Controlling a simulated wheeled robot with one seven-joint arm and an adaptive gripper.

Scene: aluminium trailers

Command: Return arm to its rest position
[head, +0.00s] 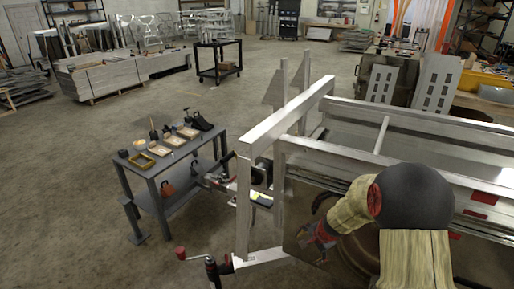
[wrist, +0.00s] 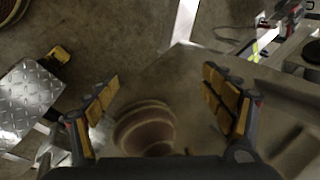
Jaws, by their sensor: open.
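My gripper (head: 312,242) is in the lower right of the head view, in front of the aluminium trailer's side panel (head: 300,195). In the wrist view my gripper (wrist: 162,88) has its two yellow-padded fingers wide apart, with nothing held between them. My arm is bent and reaches down and left from the right side of the head view. A round brown ringed shape (wrist: 145,128) shows below and between the fingers in the wrist view; I cannot tell whether it is touching or what it is.
The trailer's metal frame (head: 350,155) stands close beside my arm. A dark workbench (head: 168,165) with small trays and tools is to the left. A jack handle (head: 212,268) is at the trailer's front.

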